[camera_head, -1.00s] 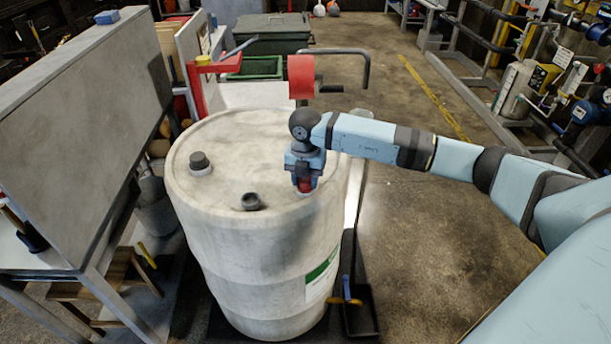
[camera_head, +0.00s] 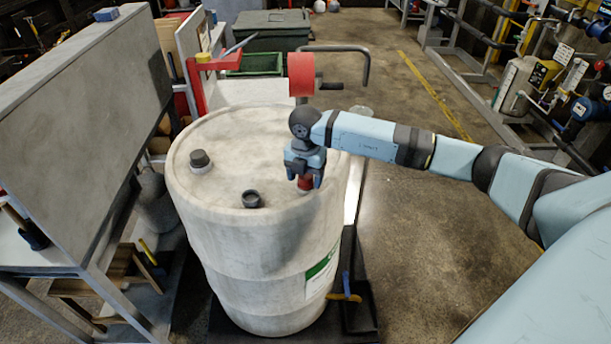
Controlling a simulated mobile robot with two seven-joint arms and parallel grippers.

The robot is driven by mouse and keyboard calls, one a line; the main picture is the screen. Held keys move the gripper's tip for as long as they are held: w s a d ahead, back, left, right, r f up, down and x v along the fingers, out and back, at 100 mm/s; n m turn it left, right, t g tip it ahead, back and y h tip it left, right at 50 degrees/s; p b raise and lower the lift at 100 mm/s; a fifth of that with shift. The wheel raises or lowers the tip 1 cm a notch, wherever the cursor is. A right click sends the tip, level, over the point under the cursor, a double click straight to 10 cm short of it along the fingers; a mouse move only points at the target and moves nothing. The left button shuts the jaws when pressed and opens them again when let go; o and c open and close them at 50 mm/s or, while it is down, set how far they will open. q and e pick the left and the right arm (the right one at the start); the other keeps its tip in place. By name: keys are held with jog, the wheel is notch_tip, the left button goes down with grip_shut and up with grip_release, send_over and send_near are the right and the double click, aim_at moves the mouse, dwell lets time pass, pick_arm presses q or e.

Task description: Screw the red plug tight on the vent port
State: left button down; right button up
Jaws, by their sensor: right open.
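A large white drum (camera_head: 240,230) stands upright in the middle. The red plug (camera_head: 305,183) is at the right side of the drum's top, low between the fingers of my right gripper (camera_head: 304,180). My right gripper points straight down over it, with its fingers apart on either side of the plug. The vent port under the plug is hidden by the plug and fingers. I cannot tell how far the plug is threaded in. My left gripper is not in view.
A dark capped fitting (camera_head: 200,160) and a dark open port (camera_head: 251,199) stick up from the drum top. A grey panel bench (camera_head: 80,120) stands close on the left. A red roller with a crank handle (camera_head: 301,75) is behind.

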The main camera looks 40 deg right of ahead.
jog(key=n+b, duration=0.2)
jog(key=n, duration=0.1)
jog(key=shift+f, duration=0.15)
jog(key=n, duration=0.2)
jog(key=shift+n+b, duration=1)
jog(key=shift+n, duration=0.5)
jog(key=shift+n+b, duration=0.4)
jog(key=shift+n, duration=0.8)
jog(key=shift+n+b, duration=0.3)
jog(key=shift+n, duration=0.1)
jog(key=n+b, duration=0.1)
jog(key=n, duration=0.1)
jog(key=shift+n, duration=0.4)
jog(key=shift+n+b, duration=0.35)
jog(key=shift+n, duration=0.35)
jog(key=shift+n+b, duration=0.55)
jog(key=shift+n, duration=0.35)
jog(key=n+b, duration=0.1)
jog(key=n, duration=0.1)
jog(key=shift+n, duration=0.7)
jog(key=shift+c, duration=0.5)
